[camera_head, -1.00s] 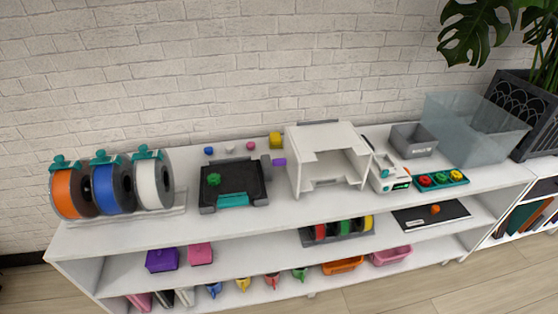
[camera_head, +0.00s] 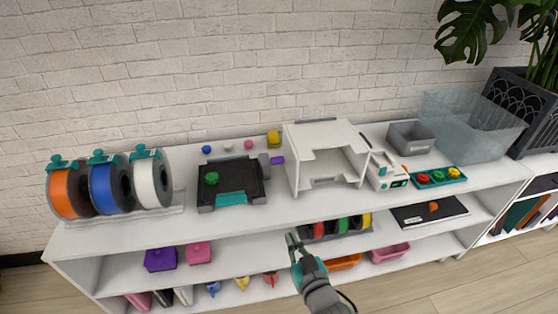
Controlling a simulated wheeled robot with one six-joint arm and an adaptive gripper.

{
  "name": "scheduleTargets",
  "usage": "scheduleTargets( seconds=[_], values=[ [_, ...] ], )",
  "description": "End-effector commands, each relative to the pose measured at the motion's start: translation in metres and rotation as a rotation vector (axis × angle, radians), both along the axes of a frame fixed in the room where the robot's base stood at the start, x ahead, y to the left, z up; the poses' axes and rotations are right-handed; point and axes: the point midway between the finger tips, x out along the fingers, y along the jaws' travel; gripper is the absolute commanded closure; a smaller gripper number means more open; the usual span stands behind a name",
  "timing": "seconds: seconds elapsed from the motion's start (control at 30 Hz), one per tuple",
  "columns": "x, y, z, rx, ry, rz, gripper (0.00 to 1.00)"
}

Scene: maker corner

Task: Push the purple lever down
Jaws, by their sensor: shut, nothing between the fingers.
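The purple lever (camera_head: 277,160) is a small purple bar at the right side of the black and teal device (camera_head: 232,184), by a grey round part. It sticks out to the right, near level, in the gap before the white box-like machine (camera_head: 324,157). My gripper (camera_head: 292,238) is shut and empty. It shows in front of the shelf's lower part, below and slightly right of the lever, well apart from it.
Three spools (camera_head: 104,186) stand at the left of the white shelf top (camera_head: 185,230). A grey bin (camera_head: 411,138) and a clear bin (camera_head: 470,128) stand at the right. The shelf top before the device is clear.

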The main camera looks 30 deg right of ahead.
Motion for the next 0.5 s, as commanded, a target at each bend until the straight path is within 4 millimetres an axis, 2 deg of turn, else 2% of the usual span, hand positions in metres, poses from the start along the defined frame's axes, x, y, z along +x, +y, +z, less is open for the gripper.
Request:
scheduleTargets(
  seconds=[0.03,0.1,0.3,0.5],
  values=[
    [0.018,-0.006,0.013,-0.001,-0.015,-0.014,1.00],
    [0.039,-0.014,0.027,-0.001,-0.024,-0.033,1.00],
    [0.091,-0.037,0.073,0.005,-0.049,-0.089,1.00],
    [0.121,-0.053,0.108,0.013,-0.065,-0.127,1.00]
  ],
)
